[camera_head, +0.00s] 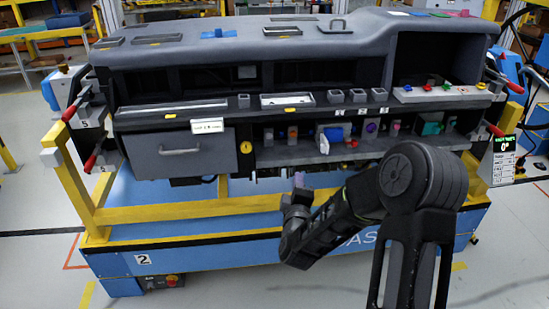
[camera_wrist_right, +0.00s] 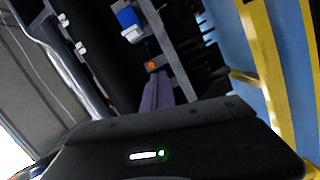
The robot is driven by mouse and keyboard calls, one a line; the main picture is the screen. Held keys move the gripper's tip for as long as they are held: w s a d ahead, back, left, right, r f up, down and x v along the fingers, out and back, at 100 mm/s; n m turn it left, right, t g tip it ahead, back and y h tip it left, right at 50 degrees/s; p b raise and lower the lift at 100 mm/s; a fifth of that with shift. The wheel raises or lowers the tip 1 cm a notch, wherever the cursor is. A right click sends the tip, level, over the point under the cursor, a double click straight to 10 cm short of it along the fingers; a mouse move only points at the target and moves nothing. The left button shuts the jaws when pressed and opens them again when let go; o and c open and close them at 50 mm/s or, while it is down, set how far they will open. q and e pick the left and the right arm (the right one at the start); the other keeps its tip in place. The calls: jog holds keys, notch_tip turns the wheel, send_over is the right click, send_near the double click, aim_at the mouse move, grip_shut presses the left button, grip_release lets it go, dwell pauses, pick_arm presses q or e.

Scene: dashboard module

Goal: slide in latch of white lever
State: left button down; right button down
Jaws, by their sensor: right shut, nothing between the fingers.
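The dashboard module (camera_head: 240,50) stands on a yellow and blue stand. A small white lever (camera_head: 324,144) sits beside a blue block (camera_head: 335,134) on the lower shelf front, right of the grey drawer. In the right wrist view a blue and white part (camera_wrist_right: 131,24), apparently this lever and block, shows at the top. My right gripper (camera_head: 299,180) is below the dashboard's lower edge, lower and left of the lever, not touching it. Its purple fingers (camera_wrist_right: 158,94) are shut and empty. The latch's exact position is too small to tell. My left gripper is out of view.
The stand's yellow crossbar (camera_head: 180,210) runs behind my right gripper. A grey drawer (camera_head: 190,152) is left of the lever. Several small coloured parts line the shelf to its right. An orange knob (camera_wrist_right: 151,66) lies near the fingertips in the wrist view.

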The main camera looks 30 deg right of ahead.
jog(key=n, duration=0.1)
jog(key=d+r+n, duration=0.1)
jog(key=shift+s+r+n+h, duration=0.2)
jog(key=shift+n+h, duration=0.1)
jog(key=shift+h, duration=0.1)
jog(key=shift+w, duration=0.1)
jog(key=w+d+p, duration=0.1)
jog(key=w+d, duration=0.1)
jog(key=d, duration=0.1)
jog(key=w+d+p, duration=0.1)
jog(key=w+d, duration=0.1)
jog(key=d, duration=0.1)
jog(key=w+d+p, duration=0.2)
jog(key=w+d, duration=0.1)
jog(key=shift+d, duration=0.1)
jog(key=shift+s, duration=0.1)
dwell(0.4)
